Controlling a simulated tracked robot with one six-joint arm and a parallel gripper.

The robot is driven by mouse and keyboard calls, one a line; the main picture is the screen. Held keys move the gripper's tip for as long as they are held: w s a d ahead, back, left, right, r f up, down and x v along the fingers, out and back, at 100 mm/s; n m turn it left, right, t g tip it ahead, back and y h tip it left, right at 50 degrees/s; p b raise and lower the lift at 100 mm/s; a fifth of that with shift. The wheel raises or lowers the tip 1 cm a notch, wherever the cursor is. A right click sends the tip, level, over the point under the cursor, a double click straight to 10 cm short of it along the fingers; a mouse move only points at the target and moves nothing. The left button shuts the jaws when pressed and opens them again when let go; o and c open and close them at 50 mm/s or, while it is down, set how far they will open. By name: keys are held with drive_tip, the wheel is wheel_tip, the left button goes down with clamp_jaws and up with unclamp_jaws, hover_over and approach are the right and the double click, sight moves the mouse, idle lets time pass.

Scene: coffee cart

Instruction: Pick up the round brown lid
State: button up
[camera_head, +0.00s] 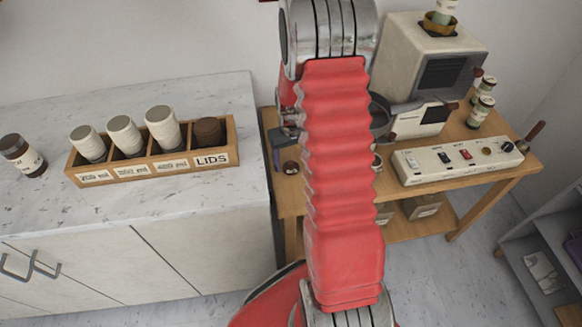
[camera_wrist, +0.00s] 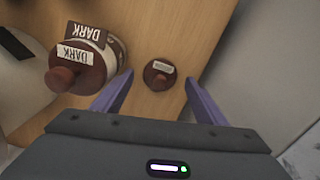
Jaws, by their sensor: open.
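In the wrist view a small round brown lid (camera_wrist: 153,66) with a knob and a pale label lies on the wooden table. My gripper (camera_wrist: 158,77) is open, its two purple fingers to the left and right of the lid in the picture. I cannot tell how high the fingertips are above the table. Nothing is between the fingers except the lid, and no grip shows. In the head view a small dark brown round thing (camera_head: 290,167), probably this lid, shows at the left end of the wooden table beside my red arm. My arm hides most of the area around it.
A jar (camera_wrist: 88,62) labelled DARK with a brown knobbed lid stands close left of my gripper. The wooden table (camera_head: 470,150) bears a grinder (camera_head: 415,50) and a switch panel (camera_head: 455,160). A LIDS organiser (camera_head: 160,171) with cups stands on the marble counter.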

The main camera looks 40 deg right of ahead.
sight(291, 162)
drive_tip(key=shift+f, duration=0.55)
drive_tip(key=shift+c, duration=0.6)
drive_tip(key=c, duration=1)
wheel_tip(291, 162, up, 10)
idle(0.5)
